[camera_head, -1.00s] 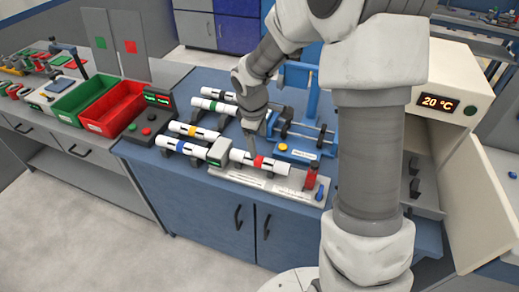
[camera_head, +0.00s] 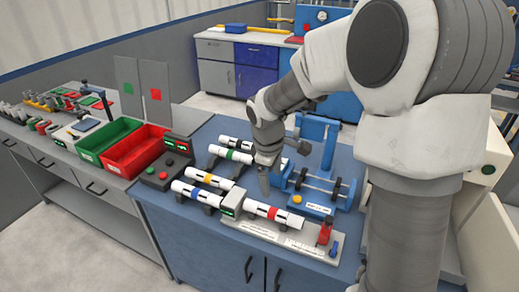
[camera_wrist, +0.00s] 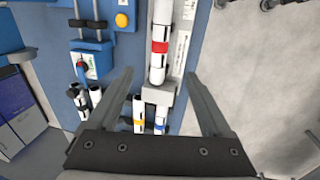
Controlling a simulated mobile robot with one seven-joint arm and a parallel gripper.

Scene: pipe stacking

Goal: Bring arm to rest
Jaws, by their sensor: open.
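A white pipe with a red band (camera_head: 272,213) lies in the grey test fixture (camera_head: 262,233) on the blue workbench. My gripper (camera_head: 264,190) hangs just behind this pipe, pointing down. In the wrist view my gripper (camera_wrist: 160,75) has its two fingers spread wide with nothing between them. The red-banded pipe (camera_wrist: 158,62) shows beyond the fingertips, apart from them. White pipes with a blue band (camera_head: 195,193), a yellow band (camera_head: 209,179) and a green band (camera_head: 231,154) lie on black holders to the left.
A blue stand with rods (camera_head: 318,185) is close at the right of my gripper. A red bin (camera_head: 135,152) and a green bin (camera_head: 108,140) stand at the left. A control box (camera_head: 167,166) sits beside them. A white oven-like unit is partly hidden behind my arm.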

